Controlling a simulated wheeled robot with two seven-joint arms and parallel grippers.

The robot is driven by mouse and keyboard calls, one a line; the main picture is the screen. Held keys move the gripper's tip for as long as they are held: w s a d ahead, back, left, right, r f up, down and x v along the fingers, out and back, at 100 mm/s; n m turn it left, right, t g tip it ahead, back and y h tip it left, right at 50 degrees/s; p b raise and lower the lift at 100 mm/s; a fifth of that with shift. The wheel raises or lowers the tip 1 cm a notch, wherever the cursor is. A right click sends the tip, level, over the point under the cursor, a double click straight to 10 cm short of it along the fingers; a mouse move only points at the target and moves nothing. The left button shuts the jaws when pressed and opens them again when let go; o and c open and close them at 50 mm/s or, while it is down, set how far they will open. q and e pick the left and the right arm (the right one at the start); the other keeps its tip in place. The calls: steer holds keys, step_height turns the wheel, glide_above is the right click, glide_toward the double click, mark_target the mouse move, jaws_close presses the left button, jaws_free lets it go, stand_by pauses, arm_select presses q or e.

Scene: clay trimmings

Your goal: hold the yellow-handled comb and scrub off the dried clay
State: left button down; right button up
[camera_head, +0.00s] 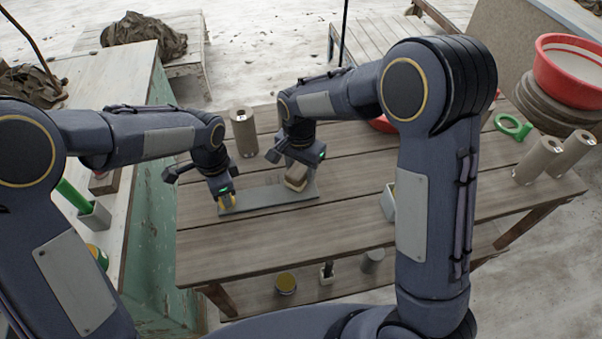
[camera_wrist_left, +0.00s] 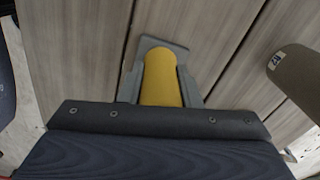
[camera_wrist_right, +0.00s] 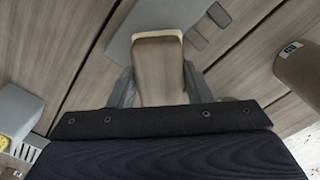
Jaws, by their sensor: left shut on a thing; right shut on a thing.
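The comb is a flat grey strip (camera_head: 265,197) with a yellow handle (camera_wrist_left: 161,80) at its left end. It lies along the near-middle of the wooden table in the head view. My left gripper (camera_head: 226,197) is shut on the yellow handle. My right gripper (camera_head: 297,178) is shut on a brown block-shaped brush (camera_wrist_right: 158,72) with a pale edge, at the strip's right part. In the right wrist view the grey strip shows beyond the brush, with small darker grey patches (camera_wrist_right: 208,26) beside it; I cannot tell whether these are clay. Whether the brush touches the strip is unclear.
A brown cylinder (camera_head: 243,132) stands behind the comb. A pale container (camera_head: 389,202) is partly hidden by my right arm. More cylinders (camera_head: 538,158), a green ring (camera_head: 513,126) and a red basin (camera_head: 568,68) are at right. The table's front middle is clear.

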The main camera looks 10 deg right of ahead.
arm_select(q)
steer(key=shift+s, duration=0.1)
arm_select(e)
step_height(320, 180, up, 3)
steer(key=shift+r, duration=2.45)
arm_select(q)
steer(key=c, duration=1)
jaws_free()
steer(key=shift+r, duration=0.15)
step_height(320, 180, up, 12)
steer(key=shift+f, duration=0.15)
